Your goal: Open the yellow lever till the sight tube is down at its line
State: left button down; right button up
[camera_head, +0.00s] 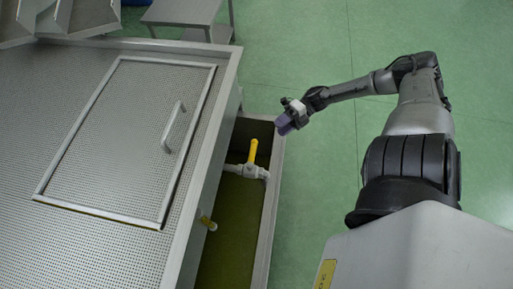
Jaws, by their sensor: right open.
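The yellow lever (253,151) stands up from a pale valve and pipe (248,171) in the narrow trough beside the perforated metal tank. My right gripper (285,124) comes in from the right, with purple-grey fingers. It is open, above and to the right of the lever, and appears apart from it. A short yellow-ended piece (208,222) sticks out of the tank's side nearer to me; I cannot tell what it is. I cannot make out the sight tube or its line. My left gripper is not in view.
The tank's perforated top has a framed hatch (128,140) with a raised handle (173,127). The trough's rim (268,215) runs below my right gripper, with olive-green liquid or floor inside. A metal side table (183,12) stands at the back. The green floor is clear.

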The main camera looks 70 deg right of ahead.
aim_at(255, 147)
jog(key=b+x, duration=0.4)
jog(key=x, duration=0.8)
jog(key=shift+a, duration=0.1)
jog(key=c, duration=0.7)
grip_shut()
